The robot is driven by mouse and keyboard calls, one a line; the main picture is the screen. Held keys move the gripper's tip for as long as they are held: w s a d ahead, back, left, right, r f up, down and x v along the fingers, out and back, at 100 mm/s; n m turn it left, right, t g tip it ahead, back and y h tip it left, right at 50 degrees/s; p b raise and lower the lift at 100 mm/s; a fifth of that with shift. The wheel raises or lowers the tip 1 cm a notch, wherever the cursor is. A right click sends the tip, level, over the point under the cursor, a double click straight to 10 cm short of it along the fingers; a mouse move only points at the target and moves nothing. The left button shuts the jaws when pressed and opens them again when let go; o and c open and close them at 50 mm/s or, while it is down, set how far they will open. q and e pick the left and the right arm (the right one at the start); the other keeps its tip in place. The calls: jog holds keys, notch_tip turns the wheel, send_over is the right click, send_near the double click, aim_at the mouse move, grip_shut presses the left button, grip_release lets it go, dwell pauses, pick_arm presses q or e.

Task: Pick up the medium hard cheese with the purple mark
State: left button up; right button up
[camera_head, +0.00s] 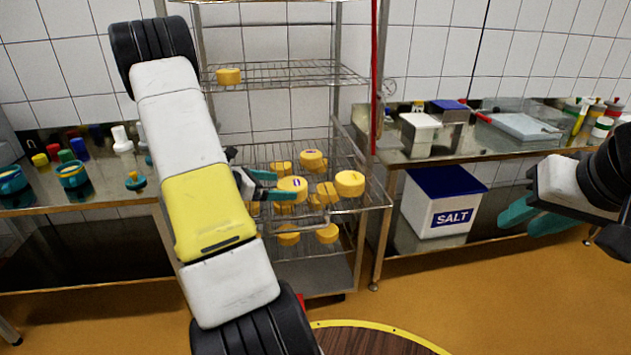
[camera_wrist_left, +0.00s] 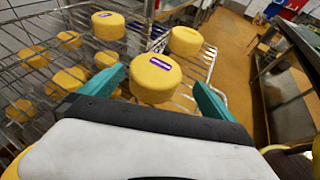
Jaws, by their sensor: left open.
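A round yellow cheese with a purple mark on top (camera_wrist_left: 155,85) sits on the wire rack, between the fingers of my left gripper (camera_wrist_left: 160,78) in the left wrist view. The gripper is open, with a finger on each side of the cheese; I cannot tell whether either touches it. In the head view the same cheese (camera_head: 293,184) is just right of my left gripper (camera_head: 268,185). A second purple-marked cheese (camera_wrist_left: 108,20) stands behind it to the left. My right gripper (camera_head: 533,215) is far right, away from the rack, and its opening is unclear.
An unmarked-looking cheese (camera_head: 350,183) stands close on the right, and several more lie on the rack's shelves (camera_head: 365,203). One cheese (camera_head: 228,76) is on the upper shelf. A rack post (camera_head: 333,80) rises behind. A salt bin (camera_head: 440,208) stands under the right table.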

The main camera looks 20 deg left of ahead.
aim_at(298, 182)
pick_arm(q)
jog(key=shift+w+d+f, duration=0.15)
jog(key=shift+w+d, duration=0.05)
jog(key=shift+w, duration=0.45)
jog(key=x, duration=0.7)
jog(key=shift+w+a+f, duration=0.1)
jog(key=shift+w+f, duration=0.05)
jog(key=shift+f, duration=0.25)
jog(key=c, duration=1.2)
jog(key=shift+c, duration=0.2)
jog(key=shift+r, duration=0.1)
jog(key=shift+r, duration=0.5)
jog(key=r, duration=0.1)
jog(key=s+r, duration=0.1)
jog(key=shift+s+r, duration=0.1)
jog(key=shift+r, duration=0.2)
jog(key=s+r, duration=0.1)
jog(key=s, duration=1.4)
jog(key=shift+a+r, duration=0.15)
jog(key=shift+a, duration=0.15)
